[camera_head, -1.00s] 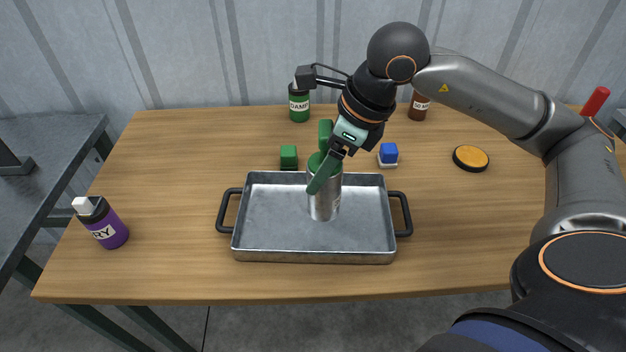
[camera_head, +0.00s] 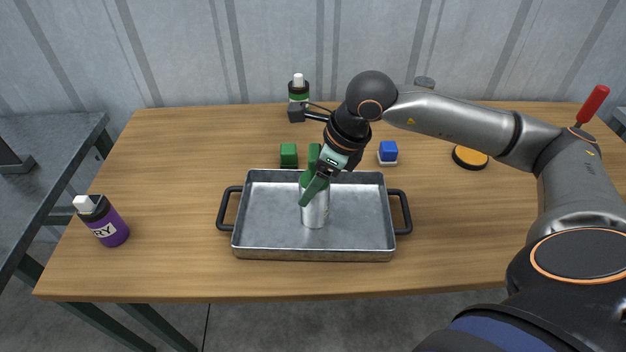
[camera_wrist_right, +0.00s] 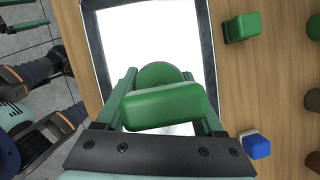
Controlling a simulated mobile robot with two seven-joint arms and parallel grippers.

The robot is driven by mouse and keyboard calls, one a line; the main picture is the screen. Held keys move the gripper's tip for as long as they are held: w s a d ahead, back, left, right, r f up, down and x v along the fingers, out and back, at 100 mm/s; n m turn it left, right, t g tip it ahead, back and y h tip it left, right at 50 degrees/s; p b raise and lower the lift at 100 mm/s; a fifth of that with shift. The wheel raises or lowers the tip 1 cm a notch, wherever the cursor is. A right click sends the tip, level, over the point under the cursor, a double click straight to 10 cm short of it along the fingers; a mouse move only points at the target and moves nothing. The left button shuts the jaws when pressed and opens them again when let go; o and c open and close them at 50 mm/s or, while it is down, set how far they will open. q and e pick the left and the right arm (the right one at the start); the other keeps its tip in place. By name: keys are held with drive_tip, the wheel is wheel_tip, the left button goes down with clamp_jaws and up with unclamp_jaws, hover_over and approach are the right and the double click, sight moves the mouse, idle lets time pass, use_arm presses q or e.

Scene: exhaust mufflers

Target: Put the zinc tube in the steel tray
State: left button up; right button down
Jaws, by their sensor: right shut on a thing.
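The zinc tube (camera_head: 315,213) is a silver cylinder with a green top, upright inside the outline of the steel tray (camera_head: 262,254). My right gripper (camera_head: 313,180) has green fingers and is shut on the tube near its top. I cannot tell whether the tube's bottom touches the tray floor. In the right wrist view the tube's round green top (camera_wrist_right: 158,73) shows between the fingers, partly hidden by a green finger part. The tray's rim (camera_wrist_right: 93,40) also shows there, around a bright white floor.
A green block (camera_head: 288,155) and a blue-and-white block (camera_head: 388,152) stand behind the tray. A green-labelled bottle (camera_head: 298,88) stands at the back, a purple bottle (camera_head: 103,222) at the left and an orange disc (camera_head: 469,157) at the right. The front table strip is clear.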

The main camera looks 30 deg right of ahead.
unclamp_jaws()
drive_tip(key=shift+f, duration=0.1)
drive_tip(key=shift+r+p, duration=0.35)
drive_tip(key=shift+p, duration=0.1)
drive_tip(key=v, duration=1.1)
drive_tip(key=shift+s+r, duration=0.15)
drive_tip(key=shift+r, duration=0.15)
drive_tip(key=shift+d, duration=0.15)
